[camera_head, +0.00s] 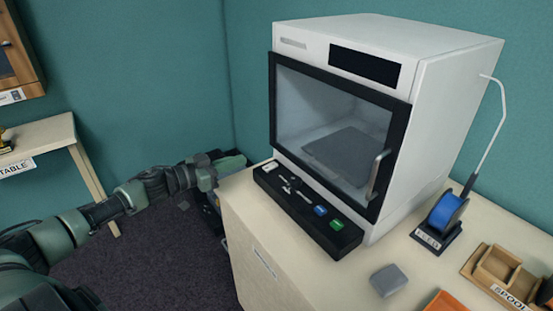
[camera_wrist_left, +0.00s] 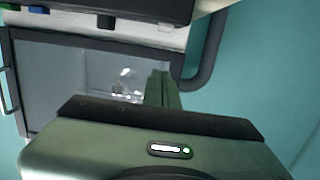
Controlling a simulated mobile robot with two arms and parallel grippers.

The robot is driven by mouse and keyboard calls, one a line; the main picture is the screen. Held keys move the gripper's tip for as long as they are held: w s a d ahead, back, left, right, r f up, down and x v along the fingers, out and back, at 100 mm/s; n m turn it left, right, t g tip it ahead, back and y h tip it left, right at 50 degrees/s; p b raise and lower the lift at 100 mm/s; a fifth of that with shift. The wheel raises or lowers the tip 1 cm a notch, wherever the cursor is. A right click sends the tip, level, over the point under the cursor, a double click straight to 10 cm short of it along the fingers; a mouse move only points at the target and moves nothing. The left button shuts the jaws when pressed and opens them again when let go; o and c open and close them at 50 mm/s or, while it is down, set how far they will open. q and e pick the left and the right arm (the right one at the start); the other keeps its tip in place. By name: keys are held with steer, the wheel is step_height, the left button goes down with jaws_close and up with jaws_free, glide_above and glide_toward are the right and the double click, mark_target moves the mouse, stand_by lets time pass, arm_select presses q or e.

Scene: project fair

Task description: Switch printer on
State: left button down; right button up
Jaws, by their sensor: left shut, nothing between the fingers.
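The printer (camera_head: 440,95) is a white box on a pale cabinet, with a dark-framed glass door (camera_head: 335,130) that looks shut. Its display (camera_head: 364,66) is black. A black control strip (camera_head: 306,210) below the door carries several small controls, including a blue button (camera_head: 320,210) and a green button (camera_head: 336,224). My left gripper (camera_head: 236,161) is shut and empty, left of the printer and beside the cabinet's left end, apart from the strip. Its closed fingers (camera_wrist_left: 163,90) show in the left wrist view. My right gripper is not in view.
The cabinet top (camera_head: 270,262) is clear in front of the strip. A grey block (camera_head: 388,280), a blue spool on a stand (camera_head: 446,212) and a wooden tray (camera_head: 490,275) lie to the right. A pale table (camera_head: 45,130) stands at far left.

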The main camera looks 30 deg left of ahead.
arm_select(q)
steer(key=shift+s+d+r, duration=0.1)
steer(key=shift+s+r, duration=0.05)
steer(key=b, duration=0.3)
glide_above(267, 168)
steer(key=shift+s+f, duration=0.1)
steer(key=shift+f, duration=0.4)
step_height(267, 168, down, 3)
steer(key=b, duration=0.4)
steer(key=shift+f, duration=0.2)
steer(key=shift+f+b, duration=0.4)
steer(key=shift+b, duration=0.15)
steer(key=shift+r, duration=0.1)
